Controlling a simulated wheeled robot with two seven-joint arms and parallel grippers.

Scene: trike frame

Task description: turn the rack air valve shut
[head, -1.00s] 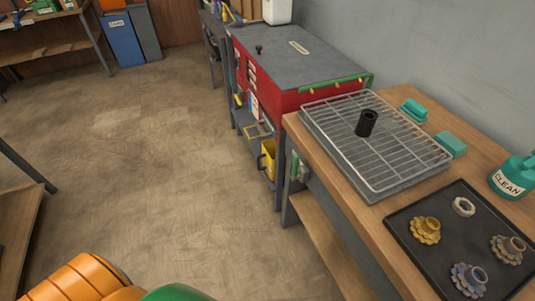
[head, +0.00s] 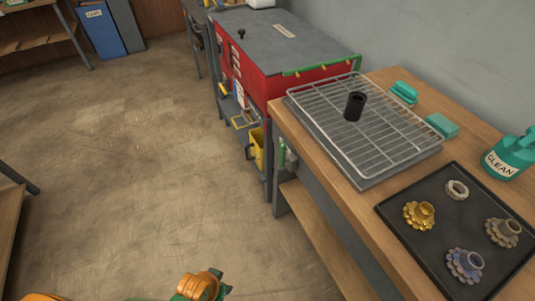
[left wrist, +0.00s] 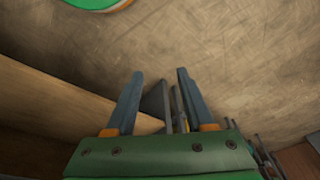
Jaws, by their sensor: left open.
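A small upright green lever (head: 282,152) sits on a grey fitting at the near left corner of the wooden workbench (head: 375,215); it looks like the rack air valve. Nothing touches it. My left gripper (left wrist: 157,85) shows in the left wrist view, with two grey-blue fingers spread apart and nothing held between them. Its fingers point over the floor, and the lever cannot be made out there. In the head view only an orange and green part of my arm shows at the bottom edge, well below the lever. My right gripper is not in view.
A wire rack (head: 330,98) with a black cylinder (head: 355,106) lies on the bench. A black tray (head: 400,238) holds several gear-like parts. A red cabinet (head: 262,85) and yellow bucket (head: 257,148) stand beyond the bench. Open floor (head: 140,170) lies left of it.

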